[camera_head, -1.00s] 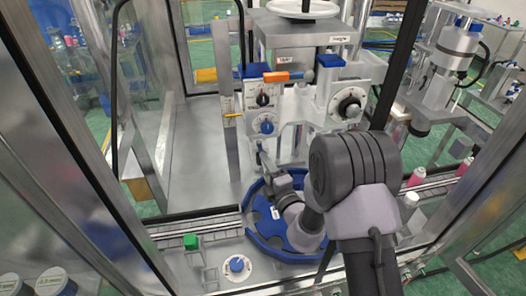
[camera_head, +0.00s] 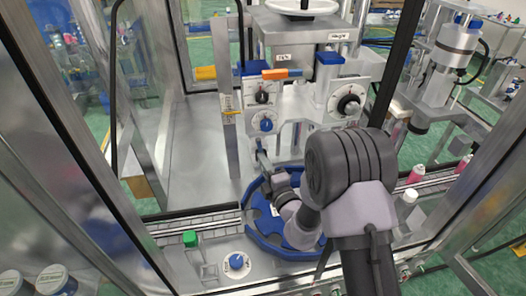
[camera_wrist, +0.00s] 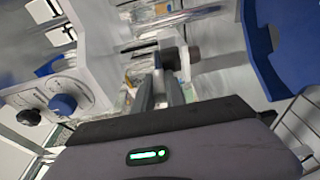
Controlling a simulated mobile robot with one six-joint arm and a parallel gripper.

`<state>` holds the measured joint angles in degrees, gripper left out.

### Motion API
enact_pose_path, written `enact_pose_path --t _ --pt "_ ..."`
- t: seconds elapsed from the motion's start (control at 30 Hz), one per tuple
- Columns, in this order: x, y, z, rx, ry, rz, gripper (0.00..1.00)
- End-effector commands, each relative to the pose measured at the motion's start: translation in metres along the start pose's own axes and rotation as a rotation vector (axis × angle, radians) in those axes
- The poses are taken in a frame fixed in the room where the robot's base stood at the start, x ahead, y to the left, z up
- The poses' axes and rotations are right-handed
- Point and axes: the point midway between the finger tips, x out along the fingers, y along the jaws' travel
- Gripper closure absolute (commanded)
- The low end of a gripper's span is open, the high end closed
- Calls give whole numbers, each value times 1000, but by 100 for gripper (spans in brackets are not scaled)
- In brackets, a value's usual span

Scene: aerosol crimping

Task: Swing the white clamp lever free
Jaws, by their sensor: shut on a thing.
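My gripper (camera_head: 262,158) is at the front of the crimping machine, below the blue dial knob (camera_head: 266,125) and above the blue star wheel (camera_head: 256,238). In the wrist view my gripper (camera_wrist: 160,88) has its two grey fingers close together on a narrow light piece. This appears to be the white clamp lever, but the fingers hide most of it, and its angle cannot be told. A dark block stands just beyond the fingertips. The blue knob also shows at the left of the wrist view (camera_wrist: 63,104).
An orange-and-white bar (camera_head: 281,74) crosses the machine front above the black knob (camera_head: 262,98). A larger black dial (camera_head: 349,105) is at right. Metal frame posts stand close on both sides.

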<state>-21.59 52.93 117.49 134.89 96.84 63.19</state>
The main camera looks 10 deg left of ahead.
Motion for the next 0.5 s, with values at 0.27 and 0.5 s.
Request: enact_pose_path --t 0.27,0.5 --pt "6 1 -21 -1 5 0 100" --pt "7 0 -21 -1 5 0 100"
